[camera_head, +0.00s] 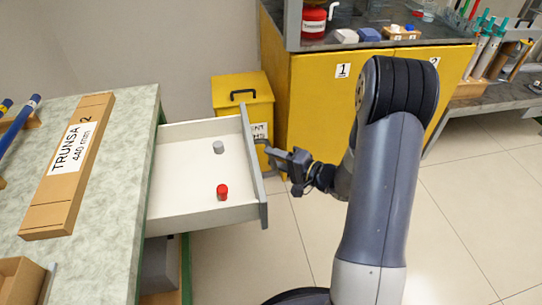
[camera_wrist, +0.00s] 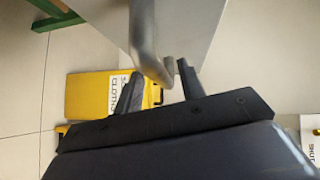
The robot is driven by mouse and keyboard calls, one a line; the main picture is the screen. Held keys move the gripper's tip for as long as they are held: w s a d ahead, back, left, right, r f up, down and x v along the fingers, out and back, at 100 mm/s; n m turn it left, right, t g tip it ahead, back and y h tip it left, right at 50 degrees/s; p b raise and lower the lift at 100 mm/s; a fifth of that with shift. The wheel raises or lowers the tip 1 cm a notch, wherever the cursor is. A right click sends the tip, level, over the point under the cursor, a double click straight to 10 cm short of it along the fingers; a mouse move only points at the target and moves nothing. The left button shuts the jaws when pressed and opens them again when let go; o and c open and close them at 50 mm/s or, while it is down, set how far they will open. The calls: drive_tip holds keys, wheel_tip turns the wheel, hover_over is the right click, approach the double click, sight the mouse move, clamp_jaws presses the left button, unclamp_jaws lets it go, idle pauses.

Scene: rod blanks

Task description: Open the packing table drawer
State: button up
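The packing table drawer (camera_head: 180,209) is pulled far out to the right of the packing table (camera_head: 112,202). Its inside is white and holds a grey cylinder (camera_head: 218,147) and a red cylinder (camera_head: 222,191). The grey drawer front (camera_head: 252,168) carries a bar handle (camera_head: 264,145), which also shows in the wrist view (camera_wrist: 144,42). My gripper (camera_head: 281,158) is right at the handle, on the outer side of the front. In the wrist view its two fingers (camera_wrist: 160,80) stand apart, with the handle's near end at their tips. I cannot tell whether they touch it.
A yellow bin (camera_head: 240,88) with a lid handle stands behind the drawer. Yellow cabinets (camera_head: 318,90) stand behind my arm. A long labelled box (camera_head: 60,190) lies on the table.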

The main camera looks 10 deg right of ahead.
drive_tip(key=p+v, duration=0.1)
drive_tip(key=v, duration=0.8)
drive_tip(key=shift+p, duration=0.35)
drive_tip(key=b+x, duration=0.2)
drive_tip(key=x, duration=0.8)
drive_tip(key=shift+w+a+f, duration=0.1)
drive_tip(key=shift+w+a, duration=0.05)
drive_tip(key=shift+a, duration=0.15)
drive_tip(key=shift+a+b, duration=0.3)
